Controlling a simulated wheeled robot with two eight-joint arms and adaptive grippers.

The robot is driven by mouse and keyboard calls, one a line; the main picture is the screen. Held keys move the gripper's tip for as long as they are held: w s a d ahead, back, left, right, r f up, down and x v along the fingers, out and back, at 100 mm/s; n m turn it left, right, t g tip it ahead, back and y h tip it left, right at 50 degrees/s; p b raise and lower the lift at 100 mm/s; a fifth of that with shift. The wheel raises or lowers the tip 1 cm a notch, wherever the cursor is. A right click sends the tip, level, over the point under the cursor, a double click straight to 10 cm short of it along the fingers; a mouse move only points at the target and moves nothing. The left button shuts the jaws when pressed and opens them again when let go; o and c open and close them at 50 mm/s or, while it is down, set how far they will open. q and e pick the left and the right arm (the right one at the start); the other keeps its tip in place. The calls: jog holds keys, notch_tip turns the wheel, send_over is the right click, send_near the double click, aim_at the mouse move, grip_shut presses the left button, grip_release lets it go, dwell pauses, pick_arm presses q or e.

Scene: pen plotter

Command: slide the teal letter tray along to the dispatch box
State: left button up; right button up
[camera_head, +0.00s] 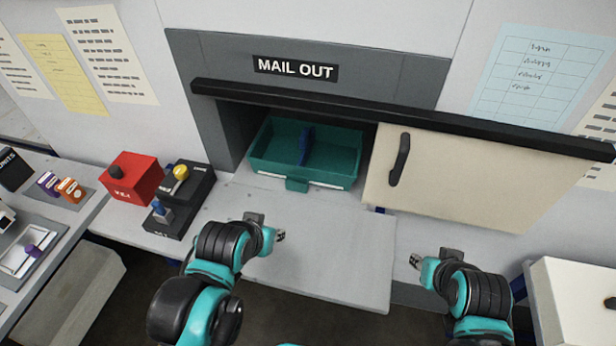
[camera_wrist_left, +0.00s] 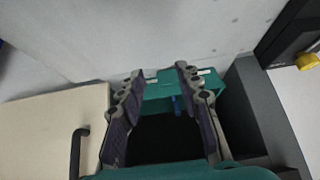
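The teal letter tray (camera_head: 341,152) sits in the grey opening (camera_head: 232,128) under the MAIL OUT sign (camera_head: 296,68). A blue upright piece (camera_head: 305,146) stands in its middle, and a teal tab is on its front. My left gripper (camera_head: 278,236) is over the grey shelf, in front of the tray and apart from it. In the left wrist view its fingers (camera_wrist_left: 160,75) are spread with nothing held, and part of the tray (camera_wrist_left: 205,88) shows beyond them. My right gripper (camera_head: 414,262) is right of the shelf; its fingers are too small to read. No box labelled dispatch shows.
A cream sliding door (camera_head: 475,178) with a black handle covers the opening's right side, under a black rail (camera_head: 400,119). A red box (camera_head: 132,178) and a black control box (camera_head: 183,200) stand left. The grey shelf (camera_head: 335,250) is bare. A white box (camera_head: 575,300) is lower right.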

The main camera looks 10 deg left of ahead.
pick_arm(q)
jog(key=shift+a, duration=0.15)
jog(key=o, duration=0.9)
jog(key=shift+w+r, duration=0.1)
jog(key=shift+w, duration=0.1)
jog(key=shift+o, duration=1.3)
jog(key=w+r, duration=0.1)
jog(key=w, duration=0.5)
jog(key=shift+g, duration=0.4)
jog(key=w+f+g, duration=0.1)
jog(key=w+f, duration=0.2)
jog(key=w, duration=0.4)
jog(key=w+f+g, duration=0.1)
jog(key=w+f, duration=0.3)
jog(key=w, duration=0.4)
jog(key=shift+w+f, duration=0.2)
jog(key=shift+w, duration=0.05)
